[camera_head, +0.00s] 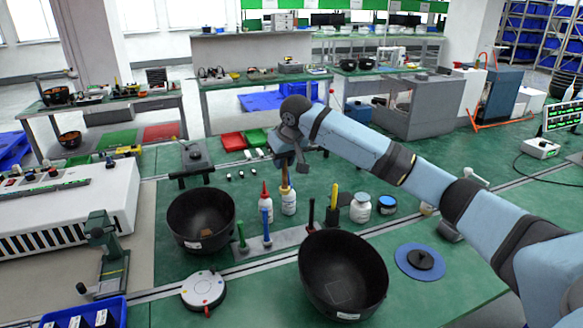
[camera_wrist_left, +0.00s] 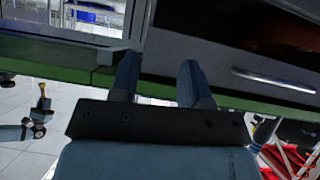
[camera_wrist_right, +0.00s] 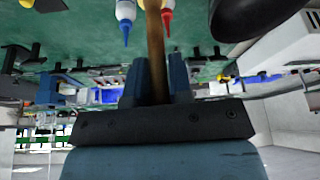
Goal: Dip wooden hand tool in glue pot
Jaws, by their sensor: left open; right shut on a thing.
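My right gripper (camera_head: 284,158) is shut on a wooden hand tool (camera_head: 285,176), which points down over the green bench. In the right wrist view the tool's brown shaft (camera_wrist_right: 154,45) stands between the fingers (camera_wrist_right: 156,82). Its lower end overlaps a small white bottle (camera_head: 289,206) in the head view; I cannot tell if they touch. A white jar (camera_head: 360,209) and a blue-banded jar (camera_head: 387,205) stand to the right; which vessel is the glue pot is unclear. My left gripper (camera_wrist_left: 158,78) is open and empty, outside the head view.
Two black bowls, one at left (camera_head: 201,219) and one in front (camera_head: 343,275), flank a grey rack (camera_head: 285,238) of upright coloured tools. A red-tipped bottle (camera_head: 265,192) stands close to the held tool. A blue disc (camera_head: 419,262) lies at right. A drawer handle (camera_wrist_left: 272,79) is near my left gripper.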

